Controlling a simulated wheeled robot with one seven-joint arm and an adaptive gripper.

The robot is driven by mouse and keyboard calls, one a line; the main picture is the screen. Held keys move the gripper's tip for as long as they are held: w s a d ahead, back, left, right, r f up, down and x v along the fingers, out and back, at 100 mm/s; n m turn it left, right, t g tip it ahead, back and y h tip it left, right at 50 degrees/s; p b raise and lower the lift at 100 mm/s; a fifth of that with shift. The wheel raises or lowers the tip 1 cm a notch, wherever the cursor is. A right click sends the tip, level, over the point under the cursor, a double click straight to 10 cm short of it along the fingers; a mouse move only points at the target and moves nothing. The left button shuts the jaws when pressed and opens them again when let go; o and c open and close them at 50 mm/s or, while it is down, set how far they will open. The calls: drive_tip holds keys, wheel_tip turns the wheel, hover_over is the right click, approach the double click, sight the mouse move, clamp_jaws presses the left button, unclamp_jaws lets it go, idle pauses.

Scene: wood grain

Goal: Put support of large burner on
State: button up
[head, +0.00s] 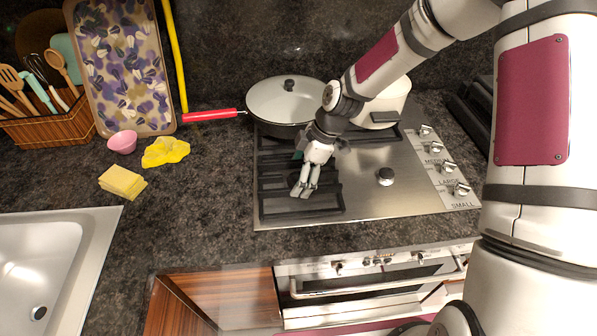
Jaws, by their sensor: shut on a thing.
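The stovetop (416,200) is a steel plate set in the counter. A black burner support (275,184) with parallel bars is at its front left. My gripper (304,192) points down at this support, with its fingers closed on one of the bars. I cannot tell whether the support rests flat or is slightly lifted. A bare burner cap (385,176) shows at the front right, with no support around it. Knobs (448,168) marked medium, large and small line the right edge. My arm hides part of the back burners.
A lidded pan (286,103) with a red handle (210,115) stands at the back left of the stove. A white pot (391,103) is behind my arm. The sink (60,225) is front left.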

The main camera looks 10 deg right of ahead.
drive_tip(key=shift+f, duration=0.25)
drive_tip(key=o, duration=1.5)
drive_tip(key=shift+o, duration=0.2)
drive_tip(key=v, duration=1.1)
drive_tip(key=shift+d, duration=0.1)
drive_tip(key=shift+d+r, duration=0.15)
drive_tip(key=shift+r, duration=0.3)
